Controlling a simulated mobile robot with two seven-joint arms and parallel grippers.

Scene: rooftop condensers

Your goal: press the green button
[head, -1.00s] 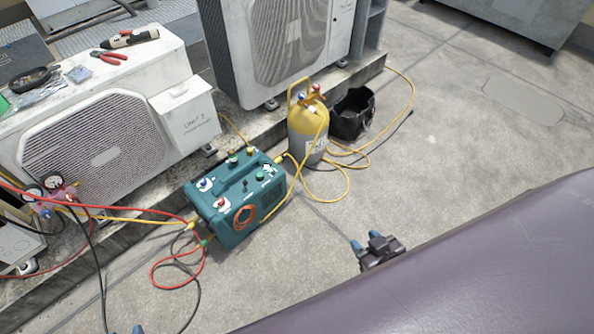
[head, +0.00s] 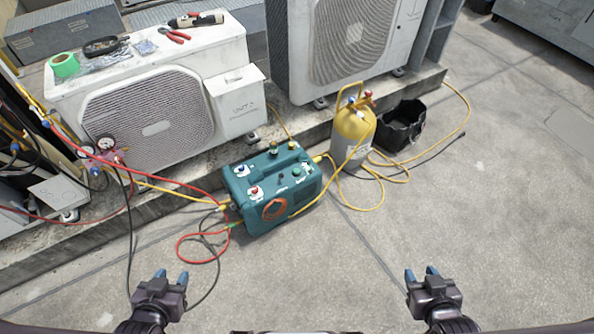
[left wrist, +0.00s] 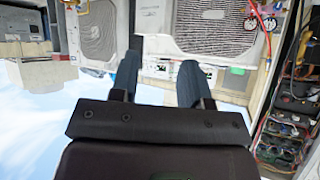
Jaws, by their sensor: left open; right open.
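The green button (head: 296,171) is a small round cap on the sloping top panel of a teal recovery machine (head: 287,211), which sits on the concrete floor mid-view. A red knob (head: 255,190), a blue knob (head: 240,169) and a dark switch share that panel. My left gripper (head: 171,276) is open and empty, below and left of the machine in the head view. Its open fingers also show in the left wrist view (left wrist: 158,82). My right gripper (head: 421,272) is open and empty, below and right of the machine. Neither gripper touches the machine.
Red, yellow and black hoses run left from the machine to gauges (head: 98,150). A yellow cylinder (head: 354,133) and black bucket (head: 402,124) stand right of it. White condenser units (head: 150,120) stand behind. The concrete between my grippers and the machine is mostly clear.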

